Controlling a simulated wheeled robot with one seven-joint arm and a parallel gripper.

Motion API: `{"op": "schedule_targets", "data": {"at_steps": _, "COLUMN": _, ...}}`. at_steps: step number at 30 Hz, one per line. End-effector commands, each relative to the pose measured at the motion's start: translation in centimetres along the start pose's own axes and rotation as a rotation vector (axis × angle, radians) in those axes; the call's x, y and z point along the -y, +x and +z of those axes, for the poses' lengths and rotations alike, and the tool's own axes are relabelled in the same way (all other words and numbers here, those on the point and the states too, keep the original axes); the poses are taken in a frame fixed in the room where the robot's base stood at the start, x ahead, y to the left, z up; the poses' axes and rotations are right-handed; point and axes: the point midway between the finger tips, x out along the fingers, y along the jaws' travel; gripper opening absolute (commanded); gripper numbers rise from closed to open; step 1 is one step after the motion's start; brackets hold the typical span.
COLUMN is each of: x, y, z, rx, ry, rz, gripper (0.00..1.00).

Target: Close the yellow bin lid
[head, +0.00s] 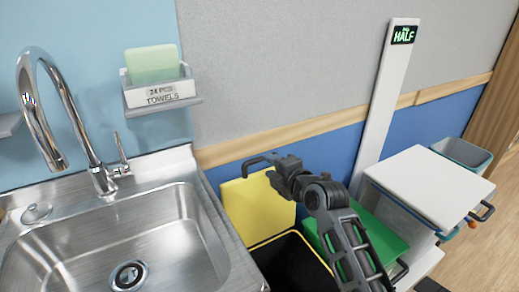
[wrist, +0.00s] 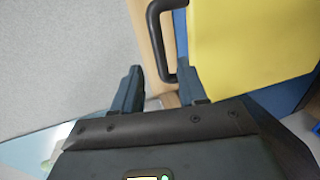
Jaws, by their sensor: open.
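The yellow bin lid (head: 258,205) stands raised, close to upright, at the back of the yellow bin (head: 262,242). The bin's dark inside shows below it. The lid's black handle (head: 255,160) is at its top edge. My gripper (head: 280,166) is beside this handle at the lid's upper right. In the wrist view, my gripper (wrist: 160,84) is open, and the handle (wrist: 156,40) of the yellow lid (wrist: 245,40) appears just past and between the fingertips. I cannot tell whether they touch.
A steel sink (head: 130,240) with a tap (head: 75,115) is at left. A green-lidded bin (head: 375,235) and a white-lidded bin (head: 428,185) stand at right. A white post (head: 385,105) rises behind them.

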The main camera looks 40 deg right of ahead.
Motion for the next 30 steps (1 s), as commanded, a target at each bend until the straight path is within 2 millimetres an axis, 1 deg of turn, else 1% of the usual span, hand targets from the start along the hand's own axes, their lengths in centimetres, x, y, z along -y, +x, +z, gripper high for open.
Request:
{"op": "schedule_targets", "data": {"at_steps": 5, "x": -0.1, "y": 2.1, "z": 0.0, "rx": -0.001, "ry": -0.001, "rz": 0.0, "gripper": 0.42}}
{"op": "schedule_targets", "data": {"at_steps": 12, "x": -0.1, "y": 5.7, "z": 0.0, "rx": 0.0, "ry": 0.0, "rz": 0.001, "gripper": 0.42}}
{"op": "schedule_targets", "data": {"at_steps": 15, "x": -0.1, "y": 6.7, "z": 0.0, "rx": -0.001, "ry": 0.001, "rz": 0.001, "gripper": 0.42}}
{"op": "schedule_targets", "data": {"at_steps": 19, "x": 0.0, "y": 7.4, "z": -0.1, "rx": -0.001, "ry": 0.001, "rz": 0.001, "gripper": 0.42}}
{"op": "schedule_targets", "data": {"at_steps": 27, "x": 0.0, "y": 7.5, "z": -0.1, "rx": -0.001, "ry": 0.001, "rz": 0.001, "gripper": 0.42}}
{"op": "schedule_targets", "data": {"at_steps": 30, "x": 0.0, "y": 7.5, "z": -0.1, "rx": -0.001, "ry": 0.001, "rz": 0.001, "gripper": 0.33}}
